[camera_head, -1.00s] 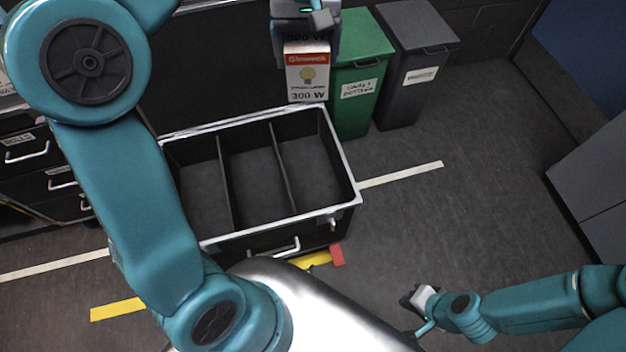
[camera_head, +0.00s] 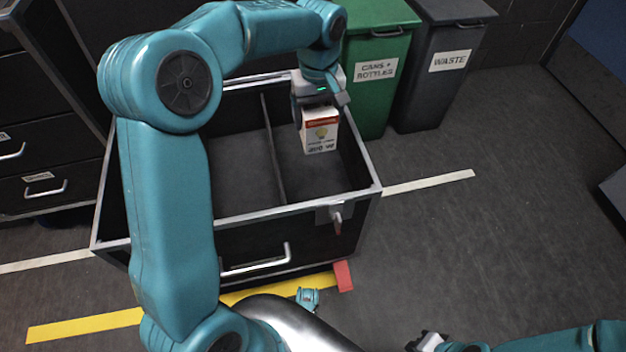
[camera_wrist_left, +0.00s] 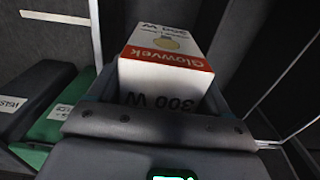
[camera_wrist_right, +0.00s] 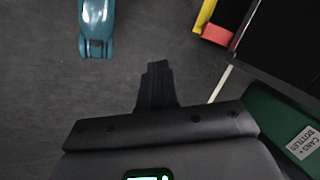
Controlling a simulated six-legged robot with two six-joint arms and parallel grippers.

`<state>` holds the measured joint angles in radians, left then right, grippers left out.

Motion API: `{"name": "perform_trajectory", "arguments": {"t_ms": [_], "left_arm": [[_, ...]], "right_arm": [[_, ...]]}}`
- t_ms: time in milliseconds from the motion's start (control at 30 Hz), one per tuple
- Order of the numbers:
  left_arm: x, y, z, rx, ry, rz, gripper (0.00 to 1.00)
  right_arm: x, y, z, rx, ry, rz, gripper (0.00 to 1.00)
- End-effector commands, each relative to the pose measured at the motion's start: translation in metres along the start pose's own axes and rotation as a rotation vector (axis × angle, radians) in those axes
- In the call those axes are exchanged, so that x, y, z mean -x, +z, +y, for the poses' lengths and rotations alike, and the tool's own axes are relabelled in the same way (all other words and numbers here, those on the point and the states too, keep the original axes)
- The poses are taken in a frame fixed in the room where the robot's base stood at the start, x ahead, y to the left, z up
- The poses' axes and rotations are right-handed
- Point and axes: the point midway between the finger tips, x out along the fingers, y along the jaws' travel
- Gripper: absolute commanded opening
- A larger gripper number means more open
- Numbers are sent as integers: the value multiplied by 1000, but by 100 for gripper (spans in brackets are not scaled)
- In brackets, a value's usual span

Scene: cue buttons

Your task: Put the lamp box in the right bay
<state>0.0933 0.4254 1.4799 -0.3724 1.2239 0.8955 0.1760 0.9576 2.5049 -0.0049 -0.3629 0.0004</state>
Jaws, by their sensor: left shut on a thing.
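The lamp box (camera_head: 320,137), white with a red band and a bulb picture, is held upright by my left gripper (camera_head: 318,104). It also shows between the jaws in the left wrist view (camera_wrist_left: 166,72). In the head view the box is over the right bay (camera_head: 330,178) of the black open case (camera_head: 230,221) with a silver rim. Its lower end appears clear of the bay floor; how deep it hangs is hard to tell. My right gripper (camera_head: 428,342) is low at the bottom edge, away from the case. In its wrist view its fingers (camera_wrist_right: 155,85) look closed together and empty.
A green cans and bottles bin (camera_head: 376,90) and a grey waste bin (camera_head: 440,72) stand behind the case to the right. Black drawers (camera_head: 45,150) stand at the left. The floor right of the case is clear.

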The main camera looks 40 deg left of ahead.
Motion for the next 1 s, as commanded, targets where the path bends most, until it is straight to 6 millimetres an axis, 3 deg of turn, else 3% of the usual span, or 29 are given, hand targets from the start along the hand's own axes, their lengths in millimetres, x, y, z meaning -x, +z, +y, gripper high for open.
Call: {"name": "perform_trajectory", "arguments": {"t_ms": [400,533,767,1000], "left_arm": [[-114,-1,2,1,-4,-4,47],[-136,-1,2,1,-1,-2,47],[-152,-1,2,1,-1,-2,47],[-197,-1,2,1,-2,-2,47]], "right_arm": [[-40,-6,18,-14,2,14,0],[-46,-9,22,-21,2,21,0],[-50,-11,24,-24,3,25,0],[-65,-15,32,-34,4,35,0]]}}
